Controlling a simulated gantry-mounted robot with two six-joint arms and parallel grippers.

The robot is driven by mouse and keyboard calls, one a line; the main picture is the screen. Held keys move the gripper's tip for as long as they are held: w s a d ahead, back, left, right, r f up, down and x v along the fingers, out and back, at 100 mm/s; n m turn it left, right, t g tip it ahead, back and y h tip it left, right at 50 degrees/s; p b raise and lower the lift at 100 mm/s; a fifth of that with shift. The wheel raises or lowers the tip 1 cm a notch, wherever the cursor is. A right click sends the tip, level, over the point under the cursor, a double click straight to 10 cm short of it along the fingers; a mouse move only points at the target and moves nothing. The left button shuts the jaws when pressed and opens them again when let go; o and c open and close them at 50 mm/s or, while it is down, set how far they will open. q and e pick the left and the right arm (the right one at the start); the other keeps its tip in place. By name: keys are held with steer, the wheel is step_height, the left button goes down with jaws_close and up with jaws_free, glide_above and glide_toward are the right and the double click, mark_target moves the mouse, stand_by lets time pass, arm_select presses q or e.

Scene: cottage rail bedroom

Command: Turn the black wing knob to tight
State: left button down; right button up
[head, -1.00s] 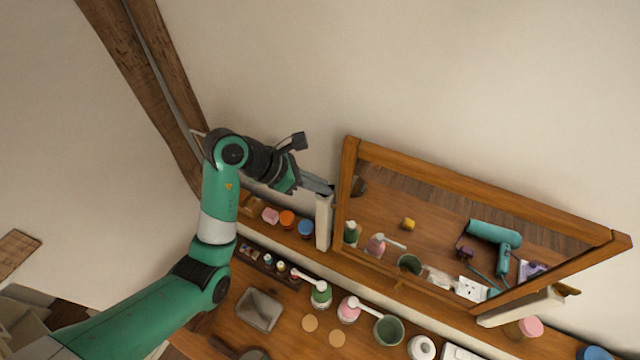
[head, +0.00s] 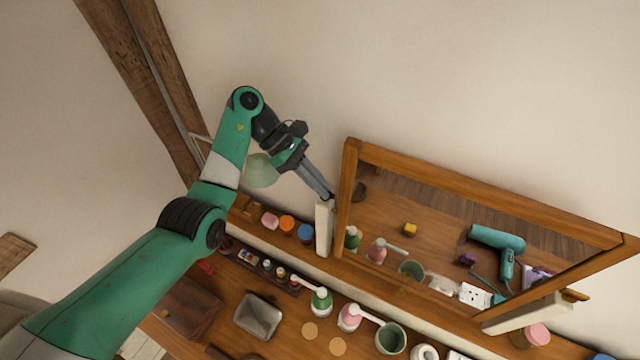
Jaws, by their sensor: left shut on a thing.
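My left gripper (head: 328,196) reaches in from the left with its fingers pointing down and right. Its fingertips are shut on the black wing knob at the left side of the mirror (head: 465,205), by the top of the pale left post (head: 323,229). The knob is almost wholly hidden by the fingertips, so its angle cannot be told. The mirror has a wooden frame and stands tilted on the dresser. My right gripper is not in view.
Small jars, one with an orange lid (head: 286,223), stand left of the post. Pump bottles (head: 321,300), a green cup (head: 390,338) and a grey tray (head: 259,316) are on the dresser below. A pale green lampshade (head: 260,171) is behind my wrist.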

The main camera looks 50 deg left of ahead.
arm_select(q)
steer(key=shift+m, duration=0.3)
steer(key=c, duration=1)
jaws_free()
